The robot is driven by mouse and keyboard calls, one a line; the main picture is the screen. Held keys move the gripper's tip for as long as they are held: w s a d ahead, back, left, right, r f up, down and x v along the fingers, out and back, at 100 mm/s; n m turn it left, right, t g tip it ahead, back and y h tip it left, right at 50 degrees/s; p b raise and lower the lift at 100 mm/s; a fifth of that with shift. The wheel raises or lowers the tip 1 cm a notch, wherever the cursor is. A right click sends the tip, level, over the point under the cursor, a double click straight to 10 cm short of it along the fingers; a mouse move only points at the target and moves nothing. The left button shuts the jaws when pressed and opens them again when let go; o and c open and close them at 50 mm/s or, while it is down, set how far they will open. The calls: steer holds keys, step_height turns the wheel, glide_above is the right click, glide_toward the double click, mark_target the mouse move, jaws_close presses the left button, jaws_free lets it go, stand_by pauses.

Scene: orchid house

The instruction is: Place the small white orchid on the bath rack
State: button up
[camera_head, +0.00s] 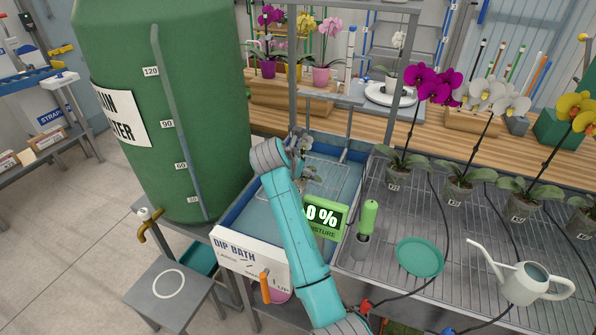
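A small white orchid (398,42) stands at the back, on or just behind a round white dish (392,94) on the bench. The bath rack (342,172) is a wire grid inside the blue dip bath (240,208) in the middle. My gripper (308,174) is over the bath, pointing down near the rack's left part. It is small, and my arm partly covers the bath in front of it. Whether its fingers are apart or hold something cannot be made out. The small white orchid is well behind and to the right of my gripper.
Larger potted orchids, magenta (432,82), white (488,95) and yellow (575,108), line the slatted bench at right. A moisture display (325,217), teal saucer (420,257) and watering can (525,284) are nearer. A green water tank (190,60) stands left.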

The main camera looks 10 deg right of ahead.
steer(key=shift+f, duration=0.1)
steer(key=o, duration=1.3)
steer(key=v, duration=1.2)
